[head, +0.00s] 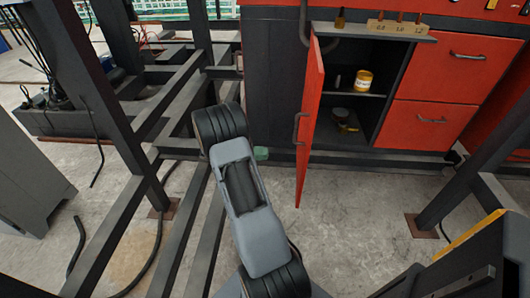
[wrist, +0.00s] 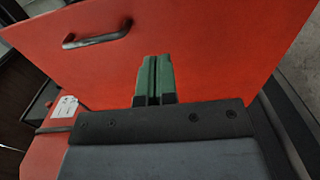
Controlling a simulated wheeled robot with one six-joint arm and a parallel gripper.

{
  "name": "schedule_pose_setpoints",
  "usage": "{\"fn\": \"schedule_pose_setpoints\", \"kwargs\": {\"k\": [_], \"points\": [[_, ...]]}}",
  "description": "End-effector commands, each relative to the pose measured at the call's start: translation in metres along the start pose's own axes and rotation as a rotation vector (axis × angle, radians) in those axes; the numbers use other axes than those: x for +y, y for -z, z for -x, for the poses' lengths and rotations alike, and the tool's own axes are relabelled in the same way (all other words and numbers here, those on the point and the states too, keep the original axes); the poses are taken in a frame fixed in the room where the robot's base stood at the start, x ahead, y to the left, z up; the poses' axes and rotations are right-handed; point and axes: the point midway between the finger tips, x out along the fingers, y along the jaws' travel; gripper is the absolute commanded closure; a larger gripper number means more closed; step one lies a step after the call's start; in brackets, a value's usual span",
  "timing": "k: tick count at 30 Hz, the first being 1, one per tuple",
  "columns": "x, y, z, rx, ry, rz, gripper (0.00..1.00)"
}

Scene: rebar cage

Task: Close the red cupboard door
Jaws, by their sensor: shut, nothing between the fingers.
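The red cupboard door (head: 311,120) stands open in the head view, swung out toward me from the left side of the cupboard opening. Its grey handle (head: 297,128) is on its outer face. In the wrist view the red door (wrist: 215,60) fills most of the picture, with its handle (wrist: 97,36) at upper left. My gripper (wrist: 157,62) has its green fingers together and empty, in front of the red panel. I cannot tell whether they touch it. In the head view a small green fingertip part of my gripper (head: 261,153) shows left of the door, mostly hidden by my arm.
The open cupboard holds a yellow-labelled can (head: 364,80) on its shelf and a dark pot (head: 342,115) below. Red drawers (head: 428,124) are to the right. Dark steel beams (head: 113,110) stand at left. Concrete floor (head: 345,215) is clear before the cupboard.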

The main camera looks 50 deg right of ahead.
Motion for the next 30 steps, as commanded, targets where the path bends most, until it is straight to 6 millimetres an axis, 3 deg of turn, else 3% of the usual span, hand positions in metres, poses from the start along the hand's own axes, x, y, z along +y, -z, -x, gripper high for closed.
{"fn": "schedule_pose_setpoints", "kwargs": {"k": [6,15,21,30], "points": [[0.000,-0.001,-0.044,-0.004,0.002,0.002,1.00],[0.000,-0.001,-0.091,-0.002,0.003,0.003,1.00],[0.000,-0.001,-0.107,-0.001,0.003,0.002,1.00],[-0.001,-0.001,-0.113,0.000,0.003,0.003,1.00]]}}
